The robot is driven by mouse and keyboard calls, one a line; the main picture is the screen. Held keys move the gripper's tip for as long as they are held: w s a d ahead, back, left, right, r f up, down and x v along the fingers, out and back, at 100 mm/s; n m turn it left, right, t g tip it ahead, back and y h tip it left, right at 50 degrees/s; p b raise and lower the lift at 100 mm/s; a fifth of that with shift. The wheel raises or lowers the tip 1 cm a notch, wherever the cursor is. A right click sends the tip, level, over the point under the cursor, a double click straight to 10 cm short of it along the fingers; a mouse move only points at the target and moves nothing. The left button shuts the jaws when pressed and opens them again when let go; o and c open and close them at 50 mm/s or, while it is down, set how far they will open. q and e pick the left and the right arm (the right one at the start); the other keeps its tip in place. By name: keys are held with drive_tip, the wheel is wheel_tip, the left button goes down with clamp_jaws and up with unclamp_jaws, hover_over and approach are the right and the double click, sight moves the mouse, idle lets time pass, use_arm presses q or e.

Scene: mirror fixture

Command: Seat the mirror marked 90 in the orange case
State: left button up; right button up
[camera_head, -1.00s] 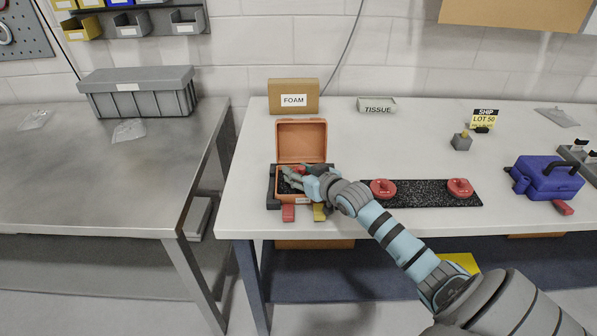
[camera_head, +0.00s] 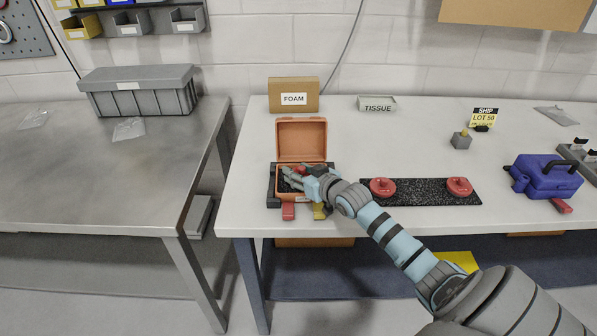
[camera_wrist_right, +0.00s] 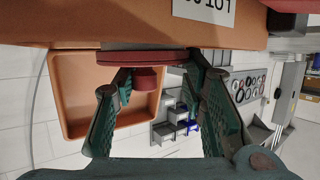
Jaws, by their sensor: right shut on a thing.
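The orange case (camera_head: 301,143) stands open on the white table, lid raised at the back. My right gripper (camera_head: 292,177) reaches into it from the right and is shut on a red-topped mirror (camera_head: 300,169), largely hidden by the fingers in the head view. In the right wrist view the red disc (camera_wrist_right: 130,57) and its knob (camera_wrist_right: 147,79) are between the fingers (camera_wrist_right: 155,90), close against the case. I cannot tell whether the mirror rests on the case floor. Its mark is not readable. My left gripper is not in view.
Two red-topped pieces (camera_head: 383,188) (camera_head: 459,187) sit on a black speckled mat (camera_head: 421,200) right of the case. A red block (camera_head: 288,212) and a yellow block (camera_head: 319,211) are at the case's front. A blue toolbox (camera_head: 546,178) stands farther right.

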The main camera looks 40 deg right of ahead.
drive_tip(key=shift+s+f, duration=0.15)
drive_tip(key=shift+f, duration=0.3)
idle(0.4)
drive_tip(key=o, duration=0.9)
drive_tip(key=r+p, duration=0.1)
drive_tip(key=p, duration=0.1)
drive_tip(key=r+p, duration=0.1)
drive_tip(key=r, duration=0.1)
drive_tip(key=shift+w+d+p, duration=0.15)
drive_tip(key=shift+w+p, duration=0.05)
drive_tip(key=shift+p, duration=0.15)
drive_tip(key=o, duration=0.4)
